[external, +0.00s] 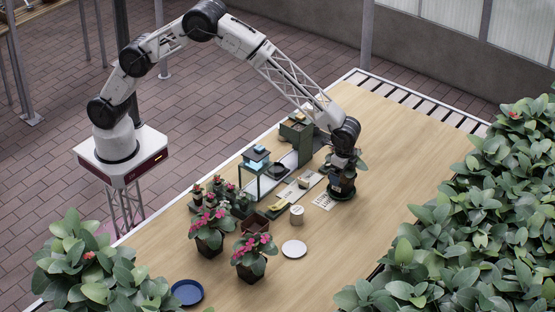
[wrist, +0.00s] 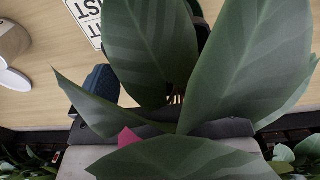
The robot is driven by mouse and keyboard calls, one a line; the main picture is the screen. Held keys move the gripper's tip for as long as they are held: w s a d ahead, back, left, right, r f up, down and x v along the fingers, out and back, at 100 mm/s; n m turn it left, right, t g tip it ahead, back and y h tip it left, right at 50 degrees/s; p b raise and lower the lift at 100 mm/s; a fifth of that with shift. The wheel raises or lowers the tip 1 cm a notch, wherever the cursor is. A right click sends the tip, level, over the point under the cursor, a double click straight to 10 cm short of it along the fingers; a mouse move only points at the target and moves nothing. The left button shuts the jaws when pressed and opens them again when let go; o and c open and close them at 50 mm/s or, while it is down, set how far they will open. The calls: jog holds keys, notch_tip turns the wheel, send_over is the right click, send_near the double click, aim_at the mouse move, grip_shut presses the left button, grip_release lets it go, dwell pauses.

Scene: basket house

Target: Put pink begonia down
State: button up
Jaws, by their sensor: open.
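A leafy potted plant stands at the end of my arm on the wooden table in the external view; its leaves (external: 357,161) stick out beside my gripper (external: 342,186). Its big green leaves (wrist: 150,45) fill the wrist view, with a small pink petal (wrist: 128,138) among them, so it appears to be the pink begonia. My gripper is open and low at the table, close to the plant. The leaves and wrist hide the fingertips and most of the pot, so contact cannot be told. Two other pink-flowered begonias (external: 209,228) (external: 252,254) stand in dark pots at the front.
A blue dish (external: 187,292) is at the front left. Small plants and a green stand are further left. Dense foliage (external: 480,220) borders the right; the table's middle right is clear.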

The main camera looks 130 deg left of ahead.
aim_at(342, 179)
notch_tip(342, 179, up, 9)
dwell(0.4)
dwell(0.5)
jog(key=s+d+r+t, duration=0.1)
jog(key=s+d+r, duration=0.95)
jog(key=s, duration=0.35)
jog(key=s+d+r, duration=1)
jog(key=s+r, duration=0.2)
jog(key=s, duration=0.2)
jog(key=s+d+f, duration=0.1)
jog(key=s+d, duration=0.2)
jog(key=s, duration=0.9)
jog(key=s+d+t, duration=0.1)
jog(key=s+d, duration=0.3)
jog(key=s, duration=0.9)
jog(key=s+d+f, duration=0.1)
jog(key=s+d, duration=0.3)
jog(key=s, duration=0.8)
jog(key=shift+s+f+t, duration=0.25)
jog(key=shift+f+t, duration=0.05)
jog(key=shift+f, duration=0.05)
